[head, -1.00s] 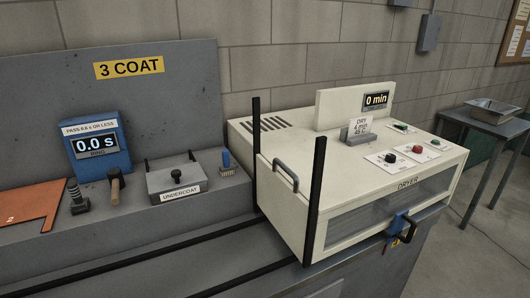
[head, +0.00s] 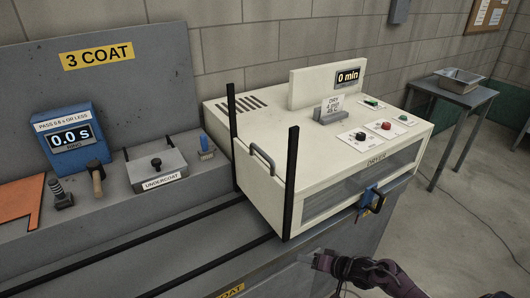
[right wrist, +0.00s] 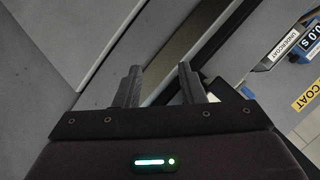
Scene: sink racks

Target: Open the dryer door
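The dryer (head: 300,140) is a cream box on the grey bench, labelled DRYER along its front edge. A grey bar handle (head: 262,160) sits on its left face, between two black upright posts. The front has a long window, with a blue and black fitting (head: 370,200) below it. The left face looks closed. My right gripper (head: 318,260) is low in front of the bench, below the dryer and apart from it. In the right wrist view the gripper (right wrist: 160,68) has its fingers spread with nothing between them. My left gripper is not in view.
Two black rails (head: 170,268) run along the bench toward the dryer. Open floor lies at right.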

